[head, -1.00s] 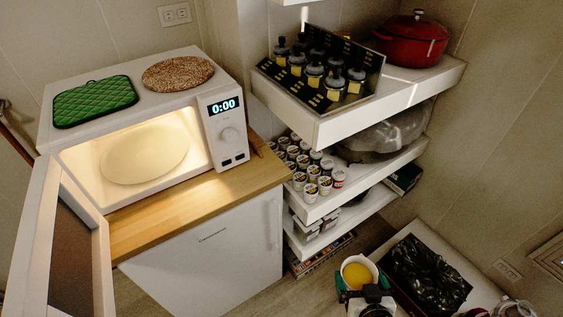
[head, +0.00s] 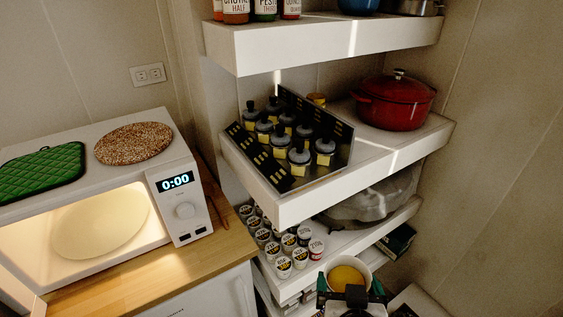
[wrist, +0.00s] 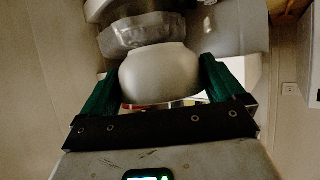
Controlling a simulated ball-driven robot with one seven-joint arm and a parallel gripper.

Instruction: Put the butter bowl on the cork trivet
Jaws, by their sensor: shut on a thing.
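The butter bowl (head: 348,273) is a white bowl with yellow contents, low and right of centre in the head view. My gripper (head: 350,290) is shut on it, and the bowl is upright in the air in front of the lower shelves. In the wrist view the bowl (wrist: 160,73) sits between the green fingers of my gripper (wrist: 158,85). The cork trivet (head: 133,143) is a round, speckled brown disc lying flat on top of the white microwave (head: 180,160), up and left of my gripper. Nothing stands on it.
The microwave is open and lit inside. A green quilted pad (head: 42,172) lies left of the trivet. White shelves at right hold a rack of small bottles (head: 292,140), a red pot (head: 396,100) and several small cups (head: 285,262). The wooden counter (head: 215,250) has bare room in front.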

